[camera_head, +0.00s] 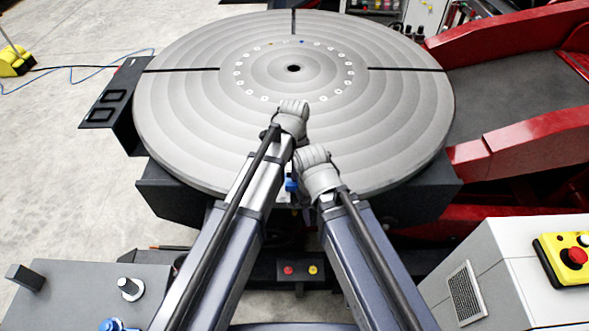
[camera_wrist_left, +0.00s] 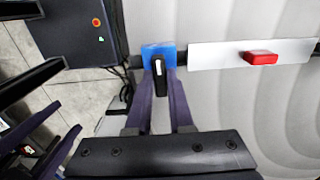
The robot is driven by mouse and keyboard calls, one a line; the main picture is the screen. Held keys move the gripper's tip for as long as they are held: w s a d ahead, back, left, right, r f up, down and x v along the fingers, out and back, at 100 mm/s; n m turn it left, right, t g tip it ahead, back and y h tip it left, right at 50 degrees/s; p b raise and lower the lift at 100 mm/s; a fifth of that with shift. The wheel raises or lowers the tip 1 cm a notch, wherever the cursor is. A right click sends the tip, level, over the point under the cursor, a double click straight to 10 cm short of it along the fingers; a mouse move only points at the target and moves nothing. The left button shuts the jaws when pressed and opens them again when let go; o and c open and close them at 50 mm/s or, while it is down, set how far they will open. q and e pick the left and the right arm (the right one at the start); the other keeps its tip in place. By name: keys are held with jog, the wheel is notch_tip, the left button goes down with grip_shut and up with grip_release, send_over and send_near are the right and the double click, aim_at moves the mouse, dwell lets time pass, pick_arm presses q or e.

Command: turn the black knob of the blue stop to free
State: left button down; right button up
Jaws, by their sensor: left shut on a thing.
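The blue stop (camera_wrist_left: 150,50) is in the upper middle of the left wrist view, at the edge of the round grey table. Its black knob (camera_wrist_left: 160,88) points down the picture, with a small white mark on it. My left gripper (camera_wrist_left: 159,76) has its two fingers on either side of the knob and is shut on it. In the head view a bit of the blue stop (camera_head: 291,185) shows between my two arms at the table's near edge. My right wrist is beside it, but its fingers are hidden.
A white plate with a red block (camera_wrist_left: 259,57) lies beside the stop. The large round table (camera_head: 400,120) is bare. A grey cabinet (camera_head: 500,270) with a yellow and red button box (camera_head: 566,259) stands at the right. A grey bench (camera_head: 75,285) is at the lower left.

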dwell(0.6)
pick_arm(q)
jog(key=n, duration=1.3)
jog(key=shift+n, duration=2.4)
jog(key=c, duration=0.8)
grip_release()
